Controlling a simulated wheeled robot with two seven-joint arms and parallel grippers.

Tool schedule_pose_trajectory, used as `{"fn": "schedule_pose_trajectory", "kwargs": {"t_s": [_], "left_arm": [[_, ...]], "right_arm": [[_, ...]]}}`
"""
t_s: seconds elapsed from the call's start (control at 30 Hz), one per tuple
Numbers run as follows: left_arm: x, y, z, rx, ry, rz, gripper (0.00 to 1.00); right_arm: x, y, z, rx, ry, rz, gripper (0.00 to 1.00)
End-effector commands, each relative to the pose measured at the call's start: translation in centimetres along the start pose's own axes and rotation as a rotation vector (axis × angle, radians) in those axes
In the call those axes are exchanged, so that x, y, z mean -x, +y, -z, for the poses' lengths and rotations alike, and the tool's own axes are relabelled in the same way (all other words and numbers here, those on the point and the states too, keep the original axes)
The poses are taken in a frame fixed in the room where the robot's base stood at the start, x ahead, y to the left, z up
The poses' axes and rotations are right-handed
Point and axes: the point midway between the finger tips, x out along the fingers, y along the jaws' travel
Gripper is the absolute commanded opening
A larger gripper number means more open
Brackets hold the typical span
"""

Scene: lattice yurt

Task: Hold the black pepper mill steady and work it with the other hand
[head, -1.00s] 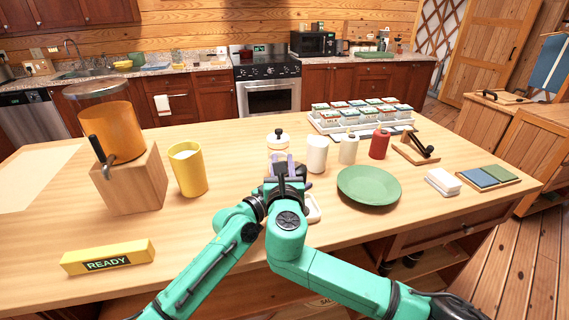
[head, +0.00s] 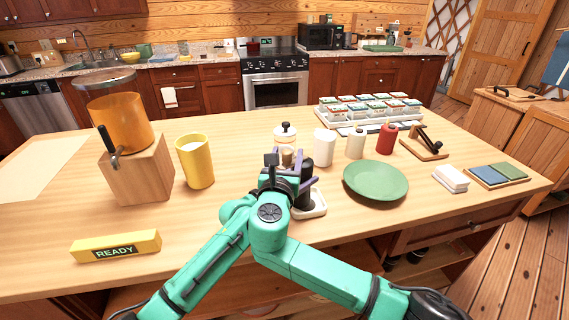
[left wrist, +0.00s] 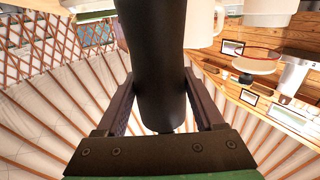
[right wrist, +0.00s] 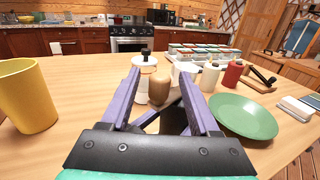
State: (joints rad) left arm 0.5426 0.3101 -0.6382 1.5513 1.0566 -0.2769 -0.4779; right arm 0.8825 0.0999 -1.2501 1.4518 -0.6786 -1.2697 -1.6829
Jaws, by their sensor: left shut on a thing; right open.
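The black pepper mill (head: 304,199) stands upright at a small white tray (head: 316,209) near the front middle of the table. It is partly hidden by my grippers in the head view. My left gripper (left wrist: 160,85) is shut on the mill's dark body (left wrist: 155,50), one purple finger on each side. My right gripper (right wrist: 161,80) is open above and close by, in front of the mill in the head view (head: 278,168). A brown rounded top (right wrist: 160,88) shows between its fingers; I cannot tell whether it belongs to the mill.
Behind stand a white jar with a black knob (head: 285,134), a white cup (head: 324,148), a cream bottle (head: 356,144) and a red bottle (head: 387,140). A green plate (head: 375,182) lies right. A yellow cup (head: 196,163) and wooden block (head: 138,172) stand left.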

Motion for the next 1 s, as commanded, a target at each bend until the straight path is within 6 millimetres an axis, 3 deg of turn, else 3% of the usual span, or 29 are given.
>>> {"fn": "schedule_pose_trajectory", "kwargs": {"t_s": [0.3, 0.5, 0.83, 0.93, 1.0], "left_arm": [[0.0, 0.0, -0.3, 0.001, -0.007, 0.0, 0.0], [0.0, 0.0, -0.3, 0.001, -0.007, 0.0, 0.0], [0.0, 0.0, -0.3, 0.001, -0.007, -0.001, 0.0], [0.0, 0.0, -0.3, 0.001, -0.007, -0.001, 0.0], [0.0, 0.0, -0.3, 0.001, -0.007, 0.0, 0.0]], "right_arm": [[7.9, 0.0, 0.1, -0.003, 0.003, -0.004, 0.62], [11.2, 0.0, 0.0, -0.001, 0.001, -0.001, 0.62], [11.4, -0.1, 0.0, -0.008, 0.002, 0.0, 0.62], [9.9, -0.8, 0.0, -0.1, 0.027, -0.008, 0.62], [7.6, -1.9, -0.2, -0.259, 0.066, -0.02, 0.62]]}}
